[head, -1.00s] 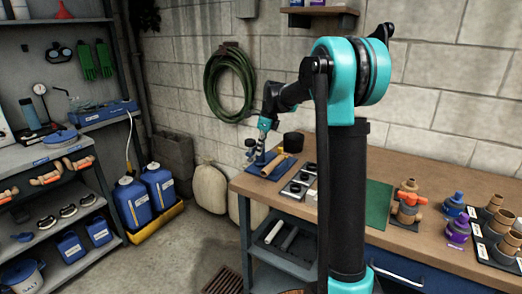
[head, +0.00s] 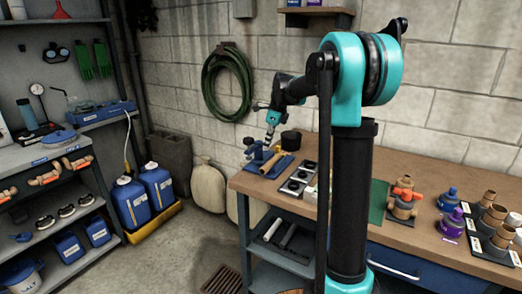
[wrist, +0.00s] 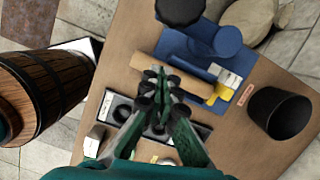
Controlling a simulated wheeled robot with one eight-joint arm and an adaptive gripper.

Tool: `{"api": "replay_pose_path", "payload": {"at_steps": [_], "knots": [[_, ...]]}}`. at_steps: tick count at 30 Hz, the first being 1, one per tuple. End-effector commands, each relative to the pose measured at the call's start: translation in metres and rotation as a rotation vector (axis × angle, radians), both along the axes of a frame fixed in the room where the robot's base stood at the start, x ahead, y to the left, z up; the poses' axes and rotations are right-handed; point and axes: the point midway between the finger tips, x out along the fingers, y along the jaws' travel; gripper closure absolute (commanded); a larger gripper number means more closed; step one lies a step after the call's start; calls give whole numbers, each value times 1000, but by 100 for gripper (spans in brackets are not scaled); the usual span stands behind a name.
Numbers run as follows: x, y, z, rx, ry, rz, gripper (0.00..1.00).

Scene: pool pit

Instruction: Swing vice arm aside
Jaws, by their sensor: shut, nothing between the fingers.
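In the wrist view a blue round vice part (wrist: 229,41) and the tan pipe (wrist: 190,85) lie on the mat. My gripper (head: 268,146) is above the mat, right of the vice in the head view. In the wrist view my gripper (wrist: 160,80) is shut and empty, its fingertips over or near the pipe's left end. Contact cannot be judged. The vice arm is too small to tell apart clearly.
A black cup (head: 291,140) stands behind the mat; it shows at the right in the wrist view (wrist: 278,112). A tray with dark round fittings (head: 298,179) lies to the right of the mat. Brown and purple fittings stand farther right. A wooden barrel (wrist: 45,85) shows at left.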

Motion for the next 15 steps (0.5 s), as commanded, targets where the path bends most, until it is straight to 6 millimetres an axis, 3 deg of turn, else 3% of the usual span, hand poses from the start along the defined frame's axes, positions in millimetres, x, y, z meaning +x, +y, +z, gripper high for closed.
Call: {"api": "replay_pose_path", "payload": {"at_steps": [6,15], "knots": [[-6,-10,43,0,1,-3,100],[-10,-14,68,-1,1,-1,100]]}}
